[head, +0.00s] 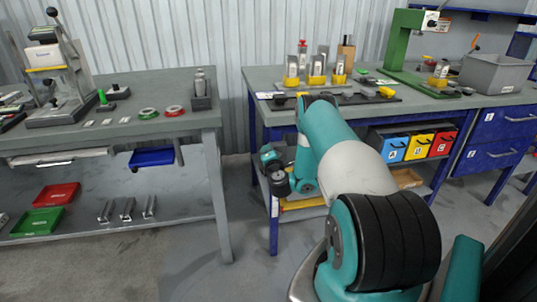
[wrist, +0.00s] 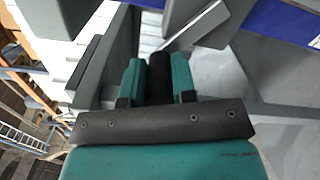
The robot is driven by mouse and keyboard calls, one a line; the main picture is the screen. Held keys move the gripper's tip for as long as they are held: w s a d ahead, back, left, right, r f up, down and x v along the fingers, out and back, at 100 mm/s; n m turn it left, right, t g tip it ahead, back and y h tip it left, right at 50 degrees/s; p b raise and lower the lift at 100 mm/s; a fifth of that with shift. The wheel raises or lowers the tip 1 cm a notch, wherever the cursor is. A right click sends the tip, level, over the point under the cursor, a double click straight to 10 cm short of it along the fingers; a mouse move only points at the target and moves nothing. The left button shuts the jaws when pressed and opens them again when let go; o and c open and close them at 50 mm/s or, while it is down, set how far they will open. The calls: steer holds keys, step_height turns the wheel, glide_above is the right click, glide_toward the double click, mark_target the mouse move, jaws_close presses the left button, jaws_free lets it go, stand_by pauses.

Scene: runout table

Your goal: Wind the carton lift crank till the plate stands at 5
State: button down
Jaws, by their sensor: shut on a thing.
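In the wrist view, my gripper (wrist: 158,68) has its two teal fingers closed on a black round handle (wrist: 159,76), which I take to be the crank's grip. The handle stands between the fingers and touches both. The rest of the crank is not clear. In the head view, my arm reaches over to the left end of the right bench and bends down there. The fingers and the handle cannot be made out in that view. I cannot make out the lift's plate, its scale or any number in either view.
The right bench (head: 262,77) carries yellow-based fixtures (head: 316,74), a green stand (head: 403,45) and a grey bin (head: 494,73). Coloured drawers (head: 418,143) hang below. The left bench (head: 140,127) holds a press and small parts. A floor gap lies between the benches.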

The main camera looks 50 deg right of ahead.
steer(key=shift+r, duration=0.2)
stand_by(0.3)
steer(key=c, duration=1.1)
jaws_free()
steer(key=shift+s, duration=0.1)
steer(key=shift+o, duration=0.9)
steer(key=shift+f, duration=0.1)
